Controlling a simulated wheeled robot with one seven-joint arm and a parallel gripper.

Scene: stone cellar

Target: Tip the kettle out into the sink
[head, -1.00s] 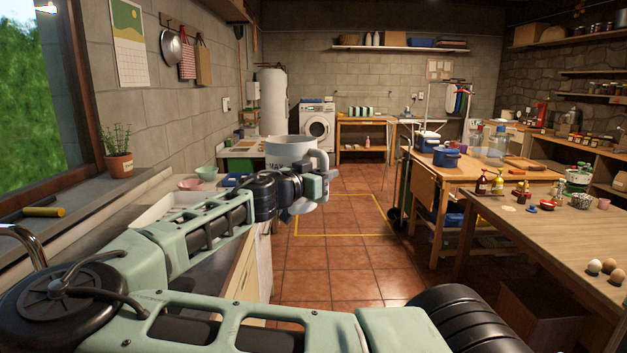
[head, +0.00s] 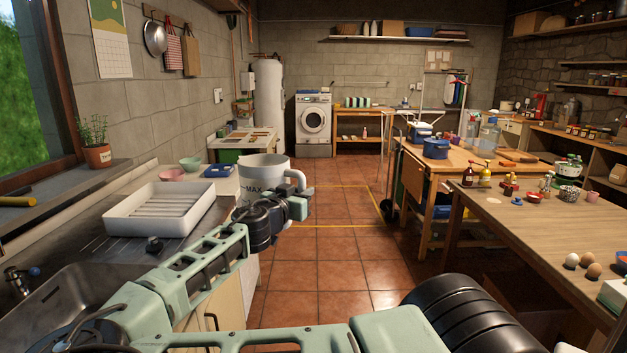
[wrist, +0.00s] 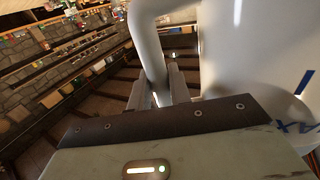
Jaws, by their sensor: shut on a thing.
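The kettle (head: 262,172) is a white jug with a "MAX" mark and a handle on its right side. My gripper (head: 300,205) is shut on the handle and holds the kettle upright, over the floor just past the counter's edge. In the wrist view the kettle's white body (wrist: 260,50) fills the right side, and the handle (wrist: 148,45) runs down between the fingers of my gripper (wrist: 165,90). The sink (head: 70,305) is a steel basin at the lower left in the head view, partly hidden by my arm. The inside of the kettle is not visible.
A white ribbed tray (head: 160,215) stands on the drainer behind the sink. Bowls (head: 190,163) and a potted plant (head: 97,150) are farther along the left. A wooden table (head: 545,215) with eggs and bottles is on the right. The tiled floor between is clear.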

